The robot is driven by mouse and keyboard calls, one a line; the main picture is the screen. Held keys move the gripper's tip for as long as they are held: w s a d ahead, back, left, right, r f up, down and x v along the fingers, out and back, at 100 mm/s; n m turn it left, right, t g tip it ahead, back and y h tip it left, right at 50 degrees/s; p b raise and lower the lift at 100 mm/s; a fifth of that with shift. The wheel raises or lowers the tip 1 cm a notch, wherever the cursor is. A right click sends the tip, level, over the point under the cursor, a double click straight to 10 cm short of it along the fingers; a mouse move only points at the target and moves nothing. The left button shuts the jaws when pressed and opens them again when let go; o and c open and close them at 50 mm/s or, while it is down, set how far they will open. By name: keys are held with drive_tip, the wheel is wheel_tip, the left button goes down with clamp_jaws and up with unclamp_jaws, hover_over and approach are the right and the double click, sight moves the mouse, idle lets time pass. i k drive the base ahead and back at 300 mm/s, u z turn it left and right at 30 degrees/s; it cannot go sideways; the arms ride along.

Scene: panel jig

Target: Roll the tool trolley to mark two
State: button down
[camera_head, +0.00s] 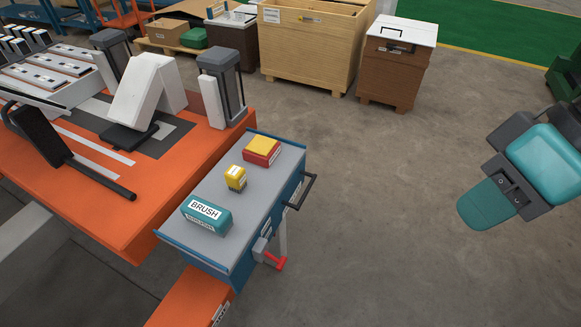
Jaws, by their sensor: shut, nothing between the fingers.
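The tool trolley is most likely the blue cabinet with a grey top (240,190) in the middle of the head view, close against the orange bench. A black bar handle (303,190) is on its right side, and a red lever (273,262) sticks out low near its front corner. On top are a teal block labelled BRUSH (207,214), a small yellow block (235,178) and a red and yellow block (262,151). My gripper (487,205), teal and dark grey, is shut and empty at the right, well apart from the trolley. I cannot make out mark two.
The orange bench (112,222) with a black-handled fixture (40,135) and white panels (147,92) fills the left. A wooden crate (312,45) and a brown cabinet (393,75) stand behind. The concrete floor (390,190) between trolley and gripper is clear.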

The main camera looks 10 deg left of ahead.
sight(259, 211)
drive_tip(key=u, duration=2.9)
drive_tip(key=k, duration=1.05)
drive_tip(key=z, duration=1.1)
